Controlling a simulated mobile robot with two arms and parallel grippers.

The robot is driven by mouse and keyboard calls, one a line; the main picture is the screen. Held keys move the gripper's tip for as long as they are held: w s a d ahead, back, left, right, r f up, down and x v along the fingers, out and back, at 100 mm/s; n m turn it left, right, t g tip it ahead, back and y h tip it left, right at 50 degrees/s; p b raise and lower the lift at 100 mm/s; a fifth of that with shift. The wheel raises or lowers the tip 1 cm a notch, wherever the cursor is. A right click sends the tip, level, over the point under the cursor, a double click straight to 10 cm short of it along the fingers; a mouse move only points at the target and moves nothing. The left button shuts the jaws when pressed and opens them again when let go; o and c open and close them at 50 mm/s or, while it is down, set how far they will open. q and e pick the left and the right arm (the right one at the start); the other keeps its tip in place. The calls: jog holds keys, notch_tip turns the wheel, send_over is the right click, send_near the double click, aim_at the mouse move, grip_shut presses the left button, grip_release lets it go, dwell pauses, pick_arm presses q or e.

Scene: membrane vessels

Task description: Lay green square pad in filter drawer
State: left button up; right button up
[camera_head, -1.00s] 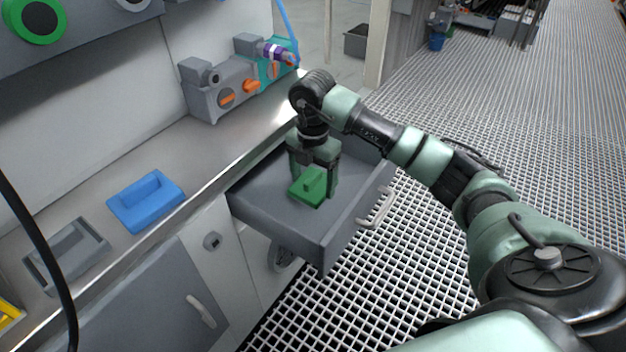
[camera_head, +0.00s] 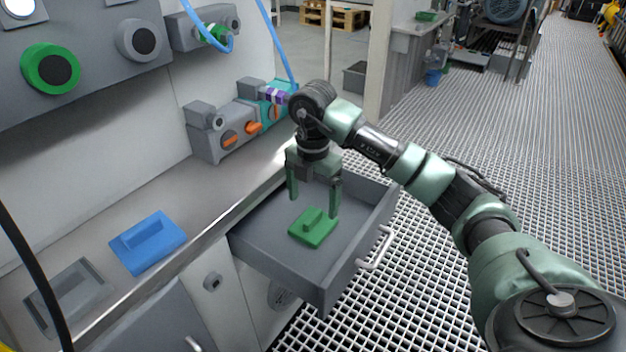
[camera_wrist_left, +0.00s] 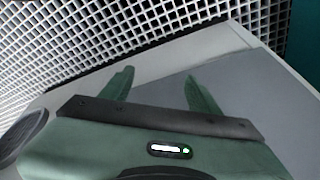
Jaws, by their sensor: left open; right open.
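The green square pad (camera_head: 313,229), with a raised grip bar on top, lies flat on the floor of the open grey filter drawer (camera_head: 262,240). My right gripper (camera_head: 314,206) is open just above and behind the pad, its two fingers apart and empty, pointing down into the drawer. My left gripper is outside the head view. In the left wrist view my left gripper (camera_wrist_left: 160,88) is open with nothing between its fingers, in front of a grey panel.
A blue square pad (camera_head: 150,243) and a grey recessed tray (camera_head: 72,296) rest on the counter at left. Grey valve blocks with orange knobs (camera_head: 230,138) stand at the back. The drawer's handle (camera_head: 377,249) juts over the grated floor.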

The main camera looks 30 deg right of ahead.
aim_at(313, 216)
pick_arm(q)
notch_tip(313, 216, down, 5)
jog(key=shift+s+r+p, duration=0.1)
jog(key=shift+p, duration=0.45)
pick_arm(e)
notch_tip(313, 216, up, 5)
jog(key=shift+r, duration=0.2)
jog(key=shift+f, duration=0.1)
